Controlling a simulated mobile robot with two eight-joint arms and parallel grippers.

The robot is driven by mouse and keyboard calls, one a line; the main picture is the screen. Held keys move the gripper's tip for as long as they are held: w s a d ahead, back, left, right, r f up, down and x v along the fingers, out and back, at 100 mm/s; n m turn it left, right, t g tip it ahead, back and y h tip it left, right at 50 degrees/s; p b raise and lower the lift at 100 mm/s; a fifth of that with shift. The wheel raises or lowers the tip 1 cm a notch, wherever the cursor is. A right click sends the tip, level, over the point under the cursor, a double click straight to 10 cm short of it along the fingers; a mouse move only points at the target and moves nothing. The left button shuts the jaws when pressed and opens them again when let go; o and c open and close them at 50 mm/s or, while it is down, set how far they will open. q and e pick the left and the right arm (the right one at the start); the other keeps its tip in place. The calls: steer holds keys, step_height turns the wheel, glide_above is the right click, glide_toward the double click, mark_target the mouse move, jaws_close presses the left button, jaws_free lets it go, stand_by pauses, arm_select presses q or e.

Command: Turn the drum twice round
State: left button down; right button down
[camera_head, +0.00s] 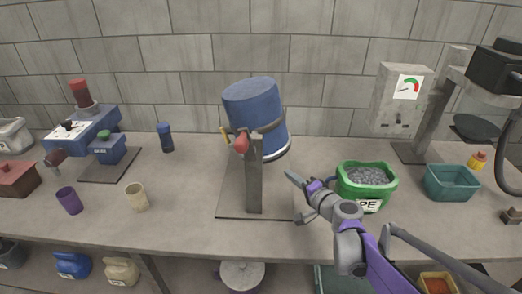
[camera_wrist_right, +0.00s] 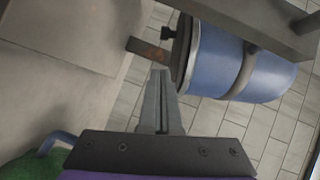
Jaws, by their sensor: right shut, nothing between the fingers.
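The blue drum (camera_head: 255,105) hangs tilted in a grey stand (camera_head: 254,185) at the middle of the bench. A red knob (camera_head: 241,144) and a small yellow part (camera_head: 225,134) sit at its near side. In the right wrist view the blue drum (camera_wrist_right: 214,65) lies across the upper right, with a rusty brown bar (camera_wrist_right: 148,48) at its end. My right gripper (camera_head: 290,175) is shut and empty, to the right of the stand and apart from the drum. Its closed fingers also show in the right wrist view (camera_wrist_right: 159,74). My left gripper is out of view.
A green tub (camera_head: 392,182) of grey granules stands close to my right gripper. A teal bin (camera_head: 451,182) and a gauge box (camera_head: 401,98) are farther right. A blue machine (camera_head: 85,130), purple cup (camera_head: 69,200) and beige cup (camera_head: 136,197) stand on the left.

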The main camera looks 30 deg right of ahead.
steer(key=w+a+f, duration=0.1)
steer(key=w, duration=1.2)
steer(key=shift+w+a+f+m+t, duration=0.25)
steer(key=shift+w+a+m+t, duration=0.05)
steer(key=shift+w+a, duration=0.1)
steer(key=shift+a, duration=0.1)
steer(key=shift+w+a+f, duration=0.1)
steer(key=shift+w+a, duration=0.3)
steer(key=shift+a, duration=0.35)
